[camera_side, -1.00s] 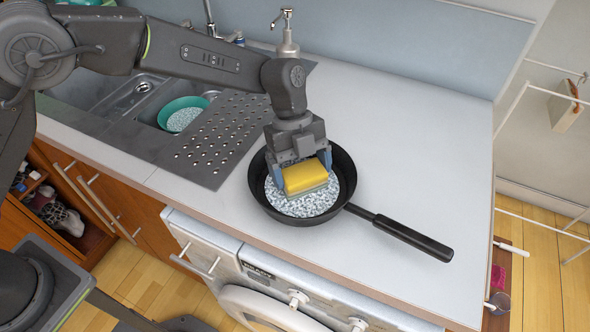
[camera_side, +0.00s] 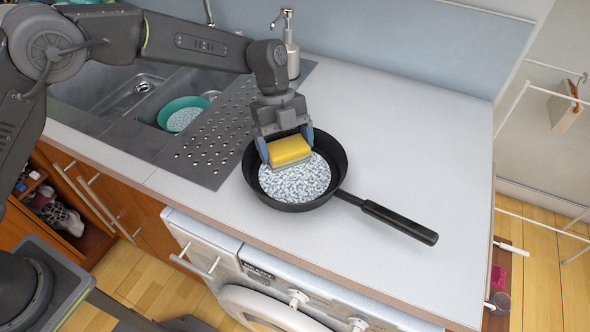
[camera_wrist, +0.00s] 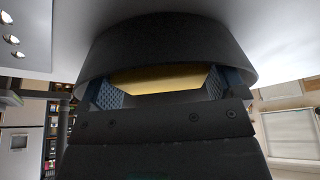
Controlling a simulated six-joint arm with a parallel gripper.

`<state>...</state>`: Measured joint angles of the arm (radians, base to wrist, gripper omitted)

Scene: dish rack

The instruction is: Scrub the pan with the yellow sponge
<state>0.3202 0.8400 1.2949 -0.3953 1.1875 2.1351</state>
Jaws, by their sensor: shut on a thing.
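My gripper (camera_side: 286,149) is shut on the yellow sponge (camera_side: 290,150), with one blue fingertip on each side of it. The sponge is over the back part of the black pan (camera_side: 340,165), close to the speckled white-grey patch (camera_side: 295,182) on the pan floor; I cannot tell for sure whether it touches. The pan sits on the white counter, its handle (camera_side: 400,222) pointing to the front right. In the wrist view the sponge (camera_wrist: 160,78) is a yellow strip between the fingers, and the dark pan wall (camera_wrist: 165,45) curves above it.
A sink with a teal bowl (camera_side: 183,112), speckled inside, lies to the left. A perforated metal drainboard (camera_side: 215,140) is beside the pan. A soap dispenser (camera_side: 291,50) stands behind. The counter (camera_side: 430,130) is clear to the right; its front edge is near the pan.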

